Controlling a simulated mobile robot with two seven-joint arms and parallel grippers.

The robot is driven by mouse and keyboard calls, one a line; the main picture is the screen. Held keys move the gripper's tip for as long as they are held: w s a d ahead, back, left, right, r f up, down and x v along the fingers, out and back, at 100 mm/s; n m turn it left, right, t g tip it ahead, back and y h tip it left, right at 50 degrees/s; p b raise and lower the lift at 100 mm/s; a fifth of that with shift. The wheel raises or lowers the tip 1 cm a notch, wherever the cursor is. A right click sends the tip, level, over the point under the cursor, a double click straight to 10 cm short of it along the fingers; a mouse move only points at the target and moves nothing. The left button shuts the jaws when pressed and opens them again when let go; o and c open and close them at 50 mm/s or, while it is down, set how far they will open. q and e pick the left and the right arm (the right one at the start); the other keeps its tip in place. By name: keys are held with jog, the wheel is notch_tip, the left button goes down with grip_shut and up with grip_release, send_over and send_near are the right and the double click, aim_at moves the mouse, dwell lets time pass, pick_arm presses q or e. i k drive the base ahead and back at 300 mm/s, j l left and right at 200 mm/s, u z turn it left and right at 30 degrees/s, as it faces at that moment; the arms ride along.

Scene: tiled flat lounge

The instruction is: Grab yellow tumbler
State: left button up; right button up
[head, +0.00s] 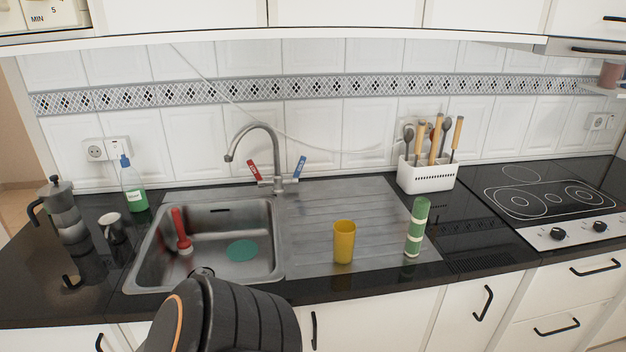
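The yellow tumbler (344,243) stands upright on the grooved metal drainboard (310,212), right of the sink basin. A dark, rounded part of my arm shows at the bottom centre, in front of the sink and to the lower left of the tumbler. It covers part of the counter's front edge. No gripper fingers show in the head view. Nothing touches the tumbler.
A green striped cylinder (417,228) stands close right of the tumbler. The faucet (262,150) rises behind the sink (215,240). A white utensil holder (427,175) and a stove (550,200) are to the right. A moka pot (65,215) and a soap bottle (132,185) stand left.

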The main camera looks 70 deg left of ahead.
aim_at(344, 230)
jog(key=u, duration=2.05)
